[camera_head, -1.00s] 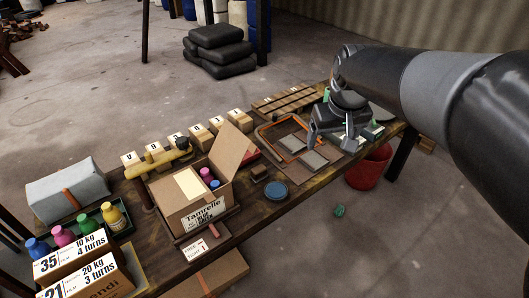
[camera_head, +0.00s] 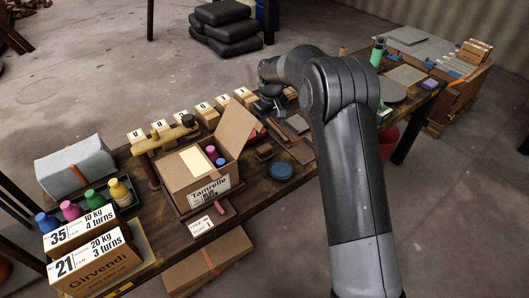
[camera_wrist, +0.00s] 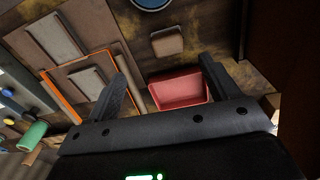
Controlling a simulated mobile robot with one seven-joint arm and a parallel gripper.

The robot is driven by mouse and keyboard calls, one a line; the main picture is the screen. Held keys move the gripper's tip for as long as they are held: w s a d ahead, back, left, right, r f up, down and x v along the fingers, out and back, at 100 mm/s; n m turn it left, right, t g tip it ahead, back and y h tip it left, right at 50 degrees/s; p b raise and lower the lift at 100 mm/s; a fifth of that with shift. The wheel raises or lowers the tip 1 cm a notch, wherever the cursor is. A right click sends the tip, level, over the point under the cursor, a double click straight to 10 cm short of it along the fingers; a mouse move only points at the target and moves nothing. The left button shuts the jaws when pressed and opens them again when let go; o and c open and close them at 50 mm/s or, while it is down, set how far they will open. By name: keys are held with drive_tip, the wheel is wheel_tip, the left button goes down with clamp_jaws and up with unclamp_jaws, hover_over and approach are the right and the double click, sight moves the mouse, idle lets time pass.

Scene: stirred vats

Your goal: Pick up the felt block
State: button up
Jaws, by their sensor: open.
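A small brown block (camera_head: 264,152), which looks like the felt block, lies on the wooden table (camera_head: 245,205) beside a blue disc (camera_head: 280,171). In the wrist view the block (camera_wrist: 167,43) lies just past and between my fingertips, apart from both. My gripper (camera_wrist: 163,60) is open and empty above the table. In the head view my gripper (camera_head: 268,106) is over the back of the table, partly hidden by my arm.
A shallow red tray (camera_wrist: 178,90) lies between my fingers' line and my palm. An orange-edged frame with grey plates (camera_wrist: 88,86) is to the left. An open cardboard box (camera_head: 186,185) stands left of the block. Several numbered blocks (camera_head: 181,117) line the back edge.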

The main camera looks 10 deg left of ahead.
sight(266, 149)
drive_tip(key=f, duration=0.1)
drive_tip(key=a+f, duration=0.1)
drive_tip(key=f, duration=0.1)
drive_tip(key=shift+w+a+f, duration=0.2)
drive_tip(key=shift+w+a, duration=0.15)
wheel_tip(266, 149, down, 10)
drive_tip(key=shift+s+d+f, duration=0.1)
drive_tip(key=shift+s+f, duration=0.05)
drive_tip(key=shift+f, duration=0.1)
drive_tip(key=c, duration=1.1)
drive_tip(key=shift+r, duration=0.45)
drive_tip(key=r, duration=0.4)
drive_tip(key=shift+d, duration=0.4)
drive_tip(key=s+d+r, duration=0.2)
drive_tip(key=d+r, duration=0.4)
drive_tip(key=d, duration=0.4)
drive_tip(key=shift+d, duration=0.35)
drive_tip(key=shift+r, duration=0.1)
